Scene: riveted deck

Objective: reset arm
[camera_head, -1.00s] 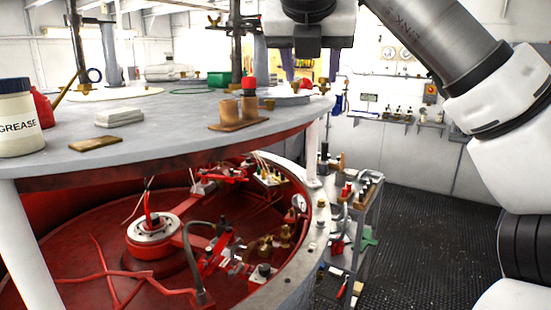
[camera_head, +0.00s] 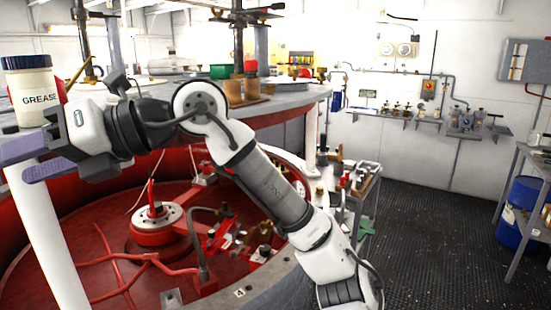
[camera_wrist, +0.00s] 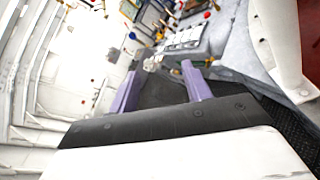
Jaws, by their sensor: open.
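My gripper (camera_head: 31,161) is at the left of the head view, its two purple fingers pointing left and spread apart. Nothing shows between them. My arm reaches from the lower right across the red-lined round well to the upper left, bent at the elbow. The fingers overlap the top of a white post in the picture, below the grease jar (camera_head: 29,92); I cannot tell how far apart they are in depth. In the wrist view my gripper (camera_wrist: 160,90) shows both purple fingers apart, with dark floor between them.
The grey round tabletop (camera_head: 285,97) carries the jar, a green box (camera_head: 220,72) and a brown block with cylinders (camera_head: 243,92). A tool cart (camera_head: 352,190) stands right of the well. A blue barrel (camera_head: 519,213) stands far right. Dark floor between them is clear.

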